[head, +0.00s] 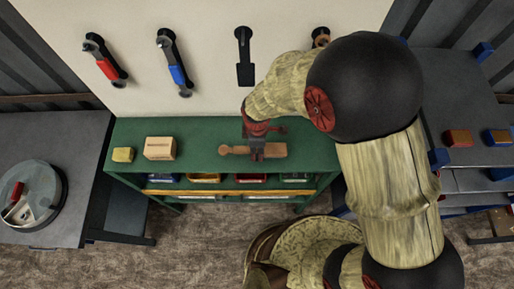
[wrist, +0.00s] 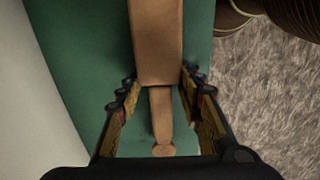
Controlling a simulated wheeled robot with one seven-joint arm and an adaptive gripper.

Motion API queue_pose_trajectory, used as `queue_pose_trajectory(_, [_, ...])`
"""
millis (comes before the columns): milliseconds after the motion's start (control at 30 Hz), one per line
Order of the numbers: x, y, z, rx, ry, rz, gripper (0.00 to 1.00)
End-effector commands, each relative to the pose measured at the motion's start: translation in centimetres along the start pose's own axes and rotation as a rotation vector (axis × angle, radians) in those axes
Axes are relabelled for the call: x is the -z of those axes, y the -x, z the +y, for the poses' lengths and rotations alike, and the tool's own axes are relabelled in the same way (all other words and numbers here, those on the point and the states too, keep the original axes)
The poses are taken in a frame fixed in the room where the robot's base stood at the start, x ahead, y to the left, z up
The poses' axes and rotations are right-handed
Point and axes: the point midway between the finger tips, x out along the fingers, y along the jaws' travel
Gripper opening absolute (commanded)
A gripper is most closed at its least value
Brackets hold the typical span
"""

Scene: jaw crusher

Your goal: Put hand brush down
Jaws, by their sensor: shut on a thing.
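The hand brush (head: 274,151) is light brown wood with a wide block and a narrower, round-ended handle. In the head view it lies level at the green bench top (head: 200,133), handle to the left. I cannot tell whether it touches the top or is just above it. My gripper (head: 257,154) points down over the brush's middle. In the wrist view the brush (wrist: 159,45) runs between the fingers of my gripper (wrist: 159,88), with the fingertips at the sides of the block, near where the handle starts. Its underside is hidden.
A tan box (head: 160,148) and a yellow block (head: 123,155) stand on the left of the bench. Tools with red (head: 107,69) and blue (head: 179,74) handles hang on the panel behind. A grey table with a round clear container (head: 35,195) stands left. The bench top between box and brush is clear.

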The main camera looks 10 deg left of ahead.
Motion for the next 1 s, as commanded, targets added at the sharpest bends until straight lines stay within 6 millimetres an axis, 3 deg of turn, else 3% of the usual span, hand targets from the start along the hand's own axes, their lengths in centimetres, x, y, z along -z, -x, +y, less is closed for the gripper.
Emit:
queue_pose_trajectory(300, [0.03,-0.3,0.03,-0.001,0.0,0.001,0.09])
queue_pose_trajectory(333, [0.03,-0.32,0.02,-0.001,0.0,0.001,0.37])
queue_pose_trajectory(633, [0.03,-0.21,0.02,-0.001,0.0,0.001,0.54])
queue_pose_trajectory(1000, [0.03,0.17,0.03,-0.001,0.0,0.001,0.55])
